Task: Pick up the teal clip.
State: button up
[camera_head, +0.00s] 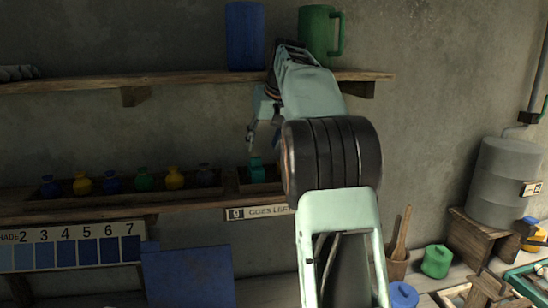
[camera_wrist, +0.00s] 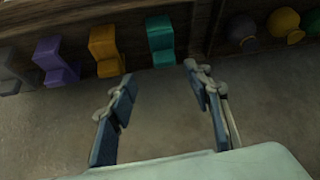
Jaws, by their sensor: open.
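The teal clip (camera_wrist: 160,42) stands in the wooden tray in the wrist view, just beyond the gap between my fingertips. In the head view, the teal clip (camera_head: 257,172) shows in the right part of the lower shelf's tray, partly hidden by the tray's front. My gripper (camera_wrist: 158,74) is open and empty, apart from the clip. In the head view my gripper (camera_head: 263,142) hangs just above the clip, in front of the wall.
In the wrist view an orange clip (camera_wrist: 104,50), a purple clip (camera_wrist: 54,60) and a grey clip (camera_wrist: 10,78) stand left of it. A dark round thing (camera_wrist: 243,30) is to the right. The upper shelf (camera_head: 190,80) holds a blue vessel (camera_head: 245,36) and a green jug (camera_head: 317,32).

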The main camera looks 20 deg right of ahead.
aim_at(256, 158)
jog(key=shift+n, duration=0.3)
jog(key=x, duration=0.4)
jog(key=p+x, duration=0.1)
jog(key=x, duration=0.1)
jog(key=shift+w+a+f, duration=0.25)
jog(key=shift+w+a, duration=0.05)
jog(key=shift+a, duration=0.1)
jog(key=shift+w+f, duration=0.25)
jog(key=shift+f, duration=0.1)
jog(key=c, duration=1.2)
jog(key=shift+s+r, duration=0.1)
